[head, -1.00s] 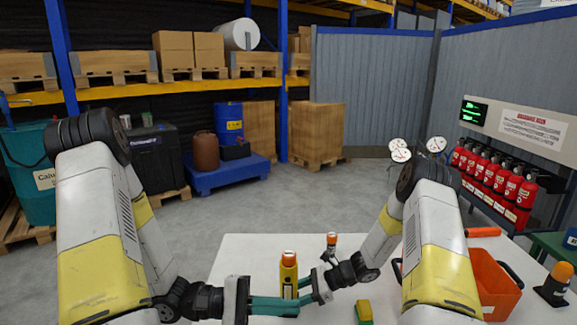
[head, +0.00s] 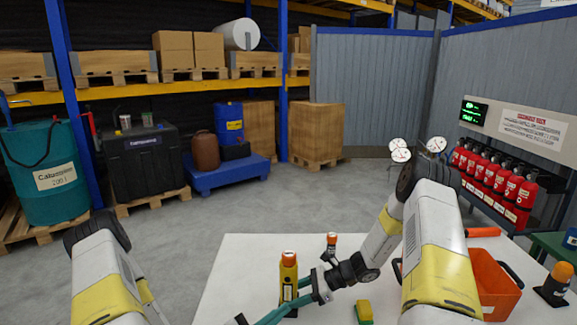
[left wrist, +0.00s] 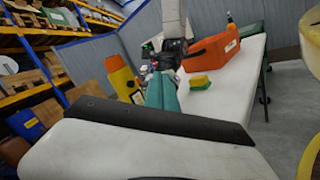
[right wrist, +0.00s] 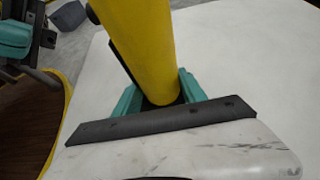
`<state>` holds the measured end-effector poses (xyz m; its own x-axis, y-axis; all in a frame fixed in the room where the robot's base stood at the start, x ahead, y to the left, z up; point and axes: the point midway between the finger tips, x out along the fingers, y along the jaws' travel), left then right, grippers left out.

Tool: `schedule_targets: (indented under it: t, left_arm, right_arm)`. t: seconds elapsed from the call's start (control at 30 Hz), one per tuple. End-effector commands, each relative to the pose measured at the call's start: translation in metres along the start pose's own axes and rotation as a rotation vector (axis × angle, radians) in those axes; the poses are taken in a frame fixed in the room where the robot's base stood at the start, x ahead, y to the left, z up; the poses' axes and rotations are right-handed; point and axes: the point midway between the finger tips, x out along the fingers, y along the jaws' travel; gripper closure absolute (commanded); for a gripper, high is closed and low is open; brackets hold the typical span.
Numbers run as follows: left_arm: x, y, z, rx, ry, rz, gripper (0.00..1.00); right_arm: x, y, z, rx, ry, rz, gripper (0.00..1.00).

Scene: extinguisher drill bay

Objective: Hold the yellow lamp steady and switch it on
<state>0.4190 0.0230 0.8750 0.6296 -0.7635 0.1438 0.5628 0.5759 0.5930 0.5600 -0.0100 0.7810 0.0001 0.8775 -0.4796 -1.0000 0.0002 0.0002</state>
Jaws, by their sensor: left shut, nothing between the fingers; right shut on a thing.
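The yellow lamp (head: 288,282), with an orange top and a dark label on its side, stands upright at the table's near part. It shows tilted in the left wrist view (left wrist: 122,78). My right gripper (right wrist: 158,92) is shut on its yellow body, a teal finger on each side. My left gripper (head: 276,313) is shut and empty, low in the head view, close to the lamp's near side. In the left wrist view its teal fingers (left wrist: 162,92) are together, pointing past the lamp. I cannot tell whether the lamp is lit or whether the left fingers touch it.
Another orange-topped lamp (head: 556,282) is at the far right. Red extinguishers (head: 495,180) line the right wall. The table's left part is clear.

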Motion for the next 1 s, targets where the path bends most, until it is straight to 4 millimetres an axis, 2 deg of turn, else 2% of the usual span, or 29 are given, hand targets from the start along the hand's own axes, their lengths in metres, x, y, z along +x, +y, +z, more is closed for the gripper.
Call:
schedule_targets:
  t: [0.3, 0.5, 1.0]
  left_arm:
    - [0.032, 0.024, -0.023, 0.004, -0.002, -0.001, 1.0]
    - [0.044, 0.032, -0.032, 0.002, -0.001, -0.002, 1.0]
    - [0.049, 0.035, -0.035, 0.0, -0.001, -0.002, 1.0]
  right_arm:
    - [0.0, 0.0, 0.0, 0.0, -0.001, 0.001, 0.87]
    - [0.0, 0.0, 0.0, 0.0, -0.001, 0.001, 0.87]
    - [0.0, 0.0, 0.0, 0.0, -0.001, 0.001, 0.87]
